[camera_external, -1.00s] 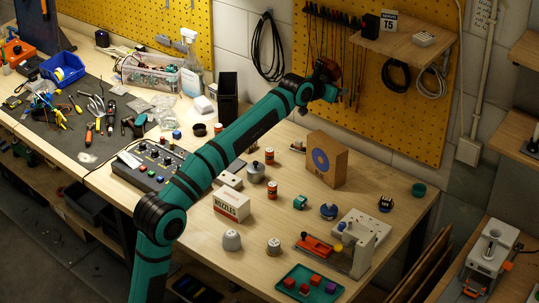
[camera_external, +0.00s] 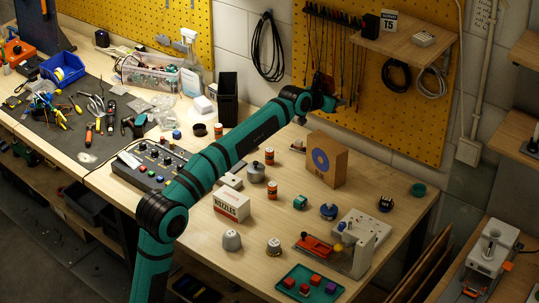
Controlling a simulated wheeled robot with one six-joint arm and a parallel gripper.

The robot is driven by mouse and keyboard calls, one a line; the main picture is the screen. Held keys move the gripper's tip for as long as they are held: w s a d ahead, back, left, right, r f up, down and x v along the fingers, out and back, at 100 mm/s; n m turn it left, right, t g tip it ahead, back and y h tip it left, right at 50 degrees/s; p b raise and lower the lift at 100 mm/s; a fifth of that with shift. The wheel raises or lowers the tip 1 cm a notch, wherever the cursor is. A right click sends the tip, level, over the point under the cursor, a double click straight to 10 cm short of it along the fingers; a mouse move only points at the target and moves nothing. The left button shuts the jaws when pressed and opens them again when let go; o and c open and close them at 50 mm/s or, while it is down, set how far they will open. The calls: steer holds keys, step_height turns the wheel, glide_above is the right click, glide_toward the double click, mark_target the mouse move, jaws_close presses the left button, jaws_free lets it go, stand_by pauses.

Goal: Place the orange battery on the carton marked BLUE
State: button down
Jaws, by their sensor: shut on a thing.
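My gripper (camera_external: 323,83) is at the end of the raised arm, high above the bench in front of the yellow pegboard. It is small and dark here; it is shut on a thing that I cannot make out. A brown carton (camera_external: 334,166) with a blue ring stands upright on the bench, below my gripper in the picture; its small lettering is unreadable. Small orange-red and white cylinders stand on the bench, one left of the carton (camera_external: 269,156) and one nearer (camera_external: 272,190). I cannot tell which thing is the orange battery.
A white NOZZLES box (camera_external: 231,206), a grey lidded pot (camera_external: 256,173) and a white-and-orange fixture (camera_external: 352,245) stand on the bench. A green tray (camera_external: 292,292) with small blocks lies at the front. A wooden shelf (camera_external: 404,42) juts from the pegboard, right of my gripper.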

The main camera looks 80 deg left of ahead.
glide_above(331, 140)
step_height(331, 140, down, 8)
steer(key=shift+f, duration=2.85)
steer(key=shift+f, duration=0.15)
steer(key=c, duration=1.1)
jaws_free()
steer(key=shift+s+r, duration=0.15)
steer(key=shift+r, duration=0.05)
steer(key=v, duration=1.1)
steer(key=shift+s+d, duration=0.2)
steer(key=shift+d, duration=0.05)
